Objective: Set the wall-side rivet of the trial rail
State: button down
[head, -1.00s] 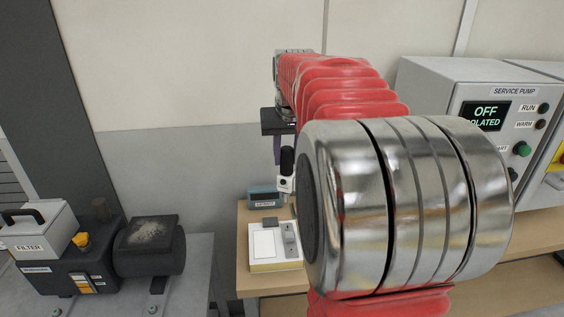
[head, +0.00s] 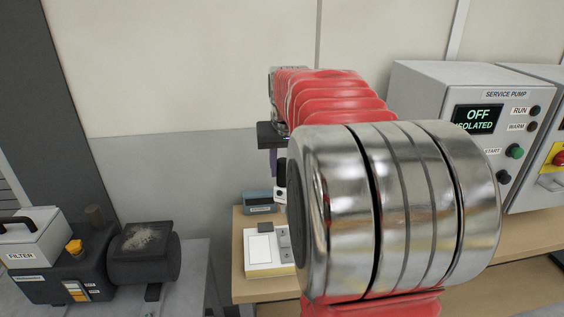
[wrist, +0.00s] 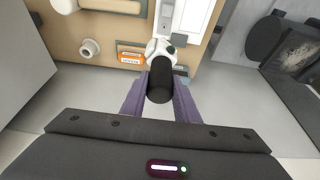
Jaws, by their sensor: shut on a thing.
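My gripper (wrist: 160,95) has two purple fingers, shut on a black-handled tool with a white head (wrist: 160,48). A pale block with a grey strip (head: 283,240) lies on the bench close by; the strip also shows in the wrist view (wrist: 165,14). I cannot tell whether the tool touches it. I cannot make out a rivet.
A teal box (head: 258,201) stands behind the block. An orange label (wrist: 129,58) and a white round fitting (wrist: 89,48) are on the bench. The service pump cabinet (head: 425,88) is at right. A filter unit (head: 35,245) is at left, across a gap.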

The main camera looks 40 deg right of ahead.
aim_at(283, 181)
jog(key=shift+f, duration=3.2)
jog(key=shift+f, duration=1.3)
dwell(1.1)
jog(key=shift+r, duration=0.1)
jog(key=shift+r, duration=2)
